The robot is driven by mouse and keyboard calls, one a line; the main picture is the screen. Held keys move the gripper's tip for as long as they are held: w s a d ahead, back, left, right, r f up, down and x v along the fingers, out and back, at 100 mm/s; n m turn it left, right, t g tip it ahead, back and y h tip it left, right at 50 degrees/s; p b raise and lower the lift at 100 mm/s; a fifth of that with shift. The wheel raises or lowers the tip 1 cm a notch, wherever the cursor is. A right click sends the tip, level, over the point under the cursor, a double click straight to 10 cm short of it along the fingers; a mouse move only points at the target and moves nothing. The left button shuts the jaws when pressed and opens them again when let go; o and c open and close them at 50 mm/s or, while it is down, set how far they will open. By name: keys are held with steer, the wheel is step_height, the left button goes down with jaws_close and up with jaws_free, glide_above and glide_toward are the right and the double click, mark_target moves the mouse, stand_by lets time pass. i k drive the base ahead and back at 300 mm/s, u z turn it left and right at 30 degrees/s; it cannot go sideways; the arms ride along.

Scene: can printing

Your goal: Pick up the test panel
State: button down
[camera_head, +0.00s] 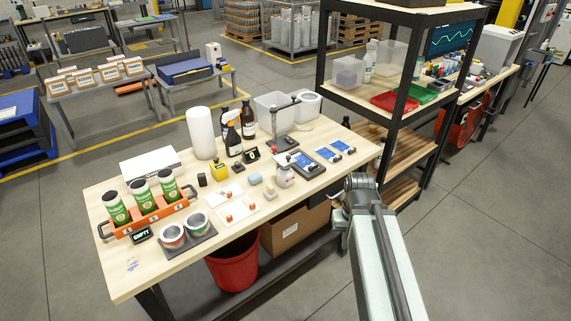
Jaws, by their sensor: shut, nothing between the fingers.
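Two flat white panels with orange-red spots lie on the wooden table, an upper one (226,189) and a lower one (237,215). Blue-and-white flat panels (327,154) lie near the table's right end. I cannot tell which of these is the test panel. My arm rises from the bottom right to a grey joint beside the table's right front edge. My gripper (342,243) hangs below that joint, partly hidden by the arm. It is shut and empty, off the table and apart from all the panels.
A black shelf (409,95) stands close on the right.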

mark_target(304, 161)
steer(key=u, duration=0.25)
steer(key=i, duration=0.95)
steer(key=z, duration=0.1)
steer(key=k, duration=1.75)
steer(key=u, duration=0.65)
steer(key=i, duration=1)
steer(key=u, duration=0.1)
